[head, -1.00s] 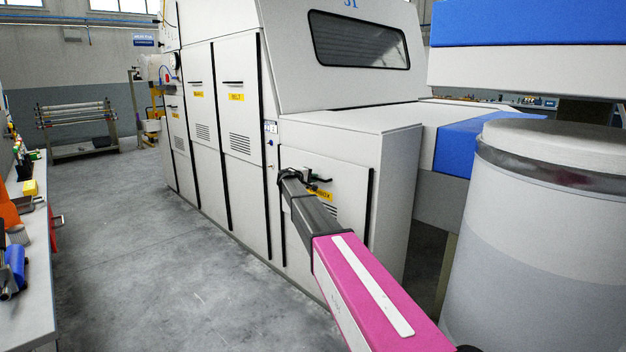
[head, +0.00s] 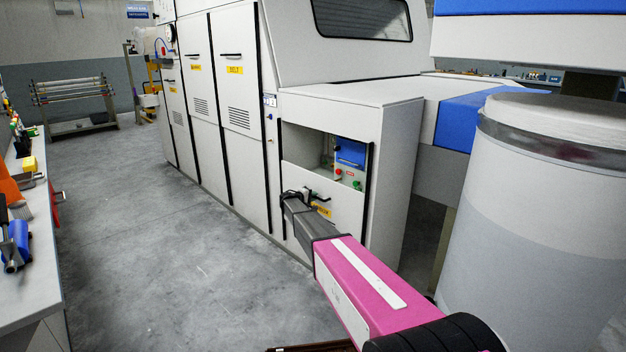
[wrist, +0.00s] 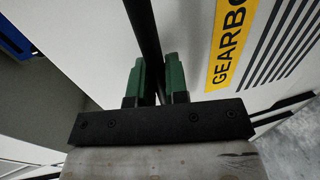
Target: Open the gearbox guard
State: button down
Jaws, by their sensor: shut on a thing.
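The gearbox guard (head: 346,208) is a white panel with a black handle (head: 318,196) and a yellow label (head: 322,211) on the near end of the machine. It stands partly lowered, and an opening (head: 296,145) shows above its top edge. My gripper (head: 303,194) is at the handle. In the wrist view, its green fingers (wrist: 153,82) are shut on the black handle bar (wrist: 145,35), beside the yellow label (wrist: 230,42) reading "GEARBO". Inside the opening are a blue box (head: 350,153), a red knob (head: 338,172) and a green part (head: 357,185).
Taller white doors (head: 237,110), one labelled BELT, stand to the left. A big pale drum (head: 530,240) stands close on the right. A workbench (head: 38,250) with tools runs along the left edge. The grey floor (head: 160,240) between is clear.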

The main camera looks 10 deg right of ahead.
notch_tip(320, 180, down, 15)
dwell(0.4)
jog(key=c, duration=1.1)
grip_release()
jog(key=shift+c, duration=0.2)
jog(key=shift+a, duration=0.1)
jog(key=v, duration=1)
jog(key=shift+s+a, duration=0.2)
jog(key=shift+a, duration=0.1)
jog(key=shift+r, duration=0.1)
